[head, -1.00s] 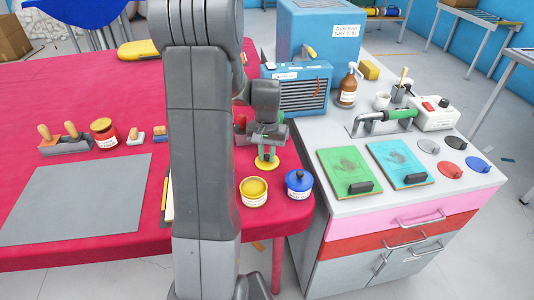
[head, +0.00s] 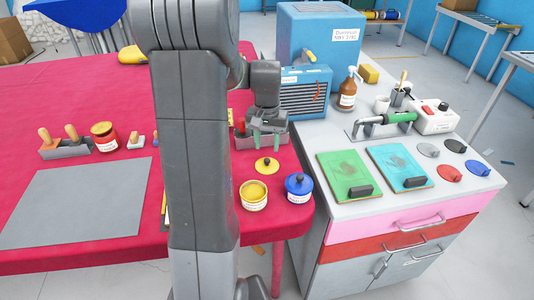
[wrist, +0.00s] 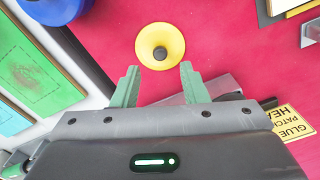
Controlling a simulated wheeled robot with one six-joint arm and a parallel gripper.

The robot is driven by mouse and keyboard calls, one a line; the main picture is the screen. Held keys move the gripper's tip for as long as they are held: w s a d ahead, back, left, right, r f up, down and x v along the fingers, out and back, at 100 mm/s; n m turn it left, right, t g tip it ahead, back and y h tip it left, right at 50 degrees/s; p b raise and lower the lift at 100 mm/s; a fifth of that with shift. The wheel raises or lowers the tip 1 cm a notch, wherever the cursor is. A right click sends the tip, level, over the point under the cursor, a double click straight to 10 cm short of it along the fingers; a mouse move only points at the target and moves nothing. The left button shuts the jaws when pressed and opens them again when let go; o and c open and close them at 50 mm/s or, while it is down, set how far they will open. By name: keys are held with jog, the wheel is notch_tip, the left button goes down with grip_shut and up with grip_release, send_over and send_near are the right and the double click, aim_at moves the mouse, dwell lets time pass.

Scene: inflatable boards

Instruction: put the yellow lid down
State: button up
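The yellow lid (head: 267,166) lies on the red table top, with its dark knob facing up. It also shows in the wrist view (wrist: 160,46), beyond my fingertips. My gripper (head: 265,149) is above and behind the lid in the head view. Its green fingers are spread apart with nothing between them, as the wrist view (wrist: 160,82) shows. The open yellow pot (head: 253,196) stands on the table in front of the lid, and its yellow inside shows.
A blue-lidded pot (head: 299,187) stands right of the yellow pot, near the table's right edge. A grey tray (head: 272,140) lies just behind my gripper. A grey mat (head: 75,200) covers the left front of the table. The cabinet top at right holds green and teal boards.

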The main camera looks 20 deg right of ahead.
aim_at(267, 160)
notch_tip(267, 160, up, 6)
dwell(0.5)
jog(key=shift+f, duration=4.2)
